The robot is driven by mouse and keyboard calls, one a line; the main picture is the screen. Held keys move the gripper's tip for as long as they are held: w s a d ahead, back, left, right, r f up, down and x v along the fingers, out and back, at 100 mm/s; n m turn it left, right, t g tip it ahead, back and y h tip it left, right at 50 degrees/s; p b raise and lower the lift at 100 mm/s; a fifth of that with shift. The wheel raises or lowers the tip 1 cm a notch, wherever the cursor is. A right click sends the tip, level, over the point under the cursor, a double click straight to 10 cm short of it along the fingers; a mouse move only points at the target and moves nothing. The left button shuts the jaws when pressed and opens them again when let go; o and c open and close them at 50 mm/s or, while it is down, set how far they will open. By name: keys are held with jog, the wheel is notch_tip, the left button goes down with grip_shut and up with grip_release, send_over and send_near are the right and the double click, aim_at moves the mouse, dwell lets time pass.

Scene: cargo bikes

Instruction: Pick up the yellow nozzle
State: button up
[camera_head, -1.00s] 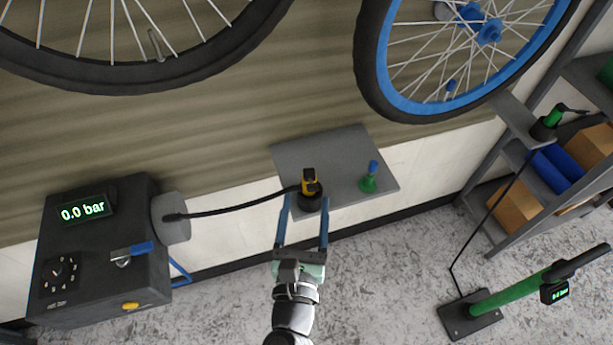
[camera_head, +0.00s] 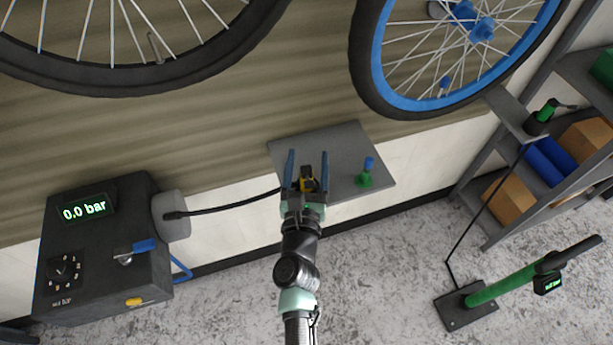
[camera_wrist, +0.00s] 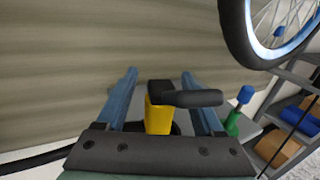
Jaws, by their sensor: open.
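The yellow nozzle (camera_head: 307,181) has a black top and stands on the grey wall shelf (camera_head: 347,146); a black hose runs to it from the left. My gripper (camera_head: 307,160) is open, with one blue finger on each side of the nozzle. In the wrist view, the yellow nozzle (camera_wrist: 157,115) with its black lever (camera_wrist: 193,98) sits between the two blue fingers, and gaps show on both sides. The black base of the nozzle is mostly hidden behind my gripper's palm.
A green and blue nozzle (camera_head: 365,174) stands on the shelf to the right. The black compressor box (camera_head: 100,245) is at the left. Bike wheels (camera_head: 362,65) hang above. A rack (camera_head: 510,175) and a green floor pump (camera_head: 505,285) are at the right.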

grip_shut()
dwell(0.3)
notch_tip(320, 180, up, 10)
jog(key=p, duration=0.8)
jog(key=s+a+b, duration=0.1)
jog(key=s, duration=1.1)
jog(key=shift+b, duration=0.3)
jog(key=shift+w+a+r, duration=0.1)
